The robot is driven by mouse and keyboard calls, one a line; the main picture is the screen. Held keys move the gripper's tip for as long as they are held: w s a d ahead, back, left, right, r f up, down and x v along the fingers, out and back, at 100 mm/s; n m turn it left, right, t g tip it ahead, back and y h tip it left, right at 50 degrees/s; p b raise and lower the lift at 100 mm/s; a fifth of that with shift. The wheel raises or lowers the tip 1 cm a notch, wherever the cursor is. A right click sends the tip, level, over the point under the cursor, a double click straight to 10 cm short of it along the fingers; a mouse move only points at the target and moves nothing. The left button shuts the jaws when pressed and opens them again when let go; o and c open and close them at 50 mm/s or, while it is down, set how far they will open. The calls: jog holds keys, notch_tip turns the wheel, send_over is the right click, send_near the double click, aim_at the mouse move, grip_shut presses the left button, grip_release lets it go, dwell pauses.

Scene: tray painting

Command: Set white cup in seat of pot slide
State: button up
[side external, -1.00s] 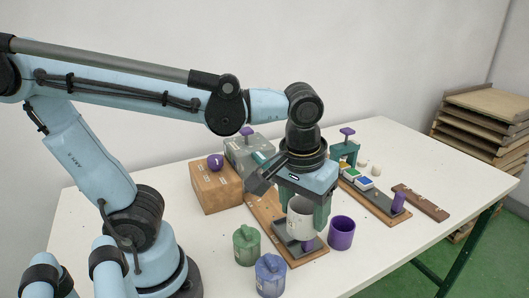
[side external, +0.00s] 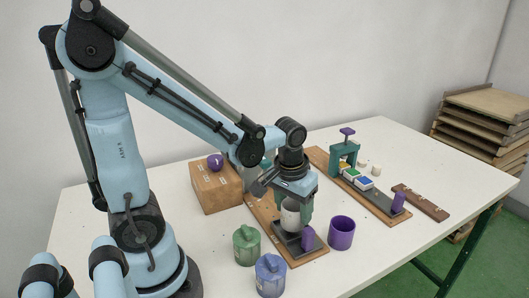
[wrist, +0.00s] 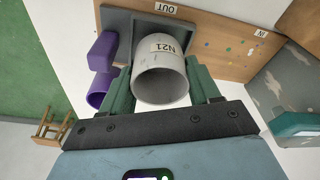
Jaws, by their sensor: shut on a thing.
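The white cup (side external: 290,216) is held upright between the green fingers of my gripper (side external: 293,212). In the wrist view the cup (wrist: 161,82) carries an N21 label, and the fingers of my gripper (wrist: 160,88) close on both its sides. The grey pot slide (side external: 291,243) lies on a wooden board below the cup, with a purple handle (side external: 308,239) at its front end. The slide (wrist: 120,24) also shows behind the cup in the wrist view. The cup hides the seat, and I cannot tell whether its base touches the slide.
A purple cup (side external: 341,233) stands right of the slide. A green pot (side external: 246,247) and a blue pot (side external: 270,276) stand at the front left. A wooden box (side external: 215,188) is behind. A second board holds a green arch (side external: 343,156). The front right table is clear.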

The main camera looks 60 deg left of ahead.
aim_at(289, 230)
jog(key=shift+f, duration=0.7)
jog(key=shift+f, duration=0.15)
jog(key=o, duration=0.8)
jog(key=shift+o, duration=0.2)
jog(key=s+d+r+m+t, duration=0.2)
jog(key=d+r+m+t, duration=0.1)
jog(key=r, duration=0.6)
jog(key=m+t, duration=0.1)
jog(key=t, duration=0.1)
jog(key=shift+r+t+h, duration=0.25)
jog(key=shift+t+h, duration=0.05)
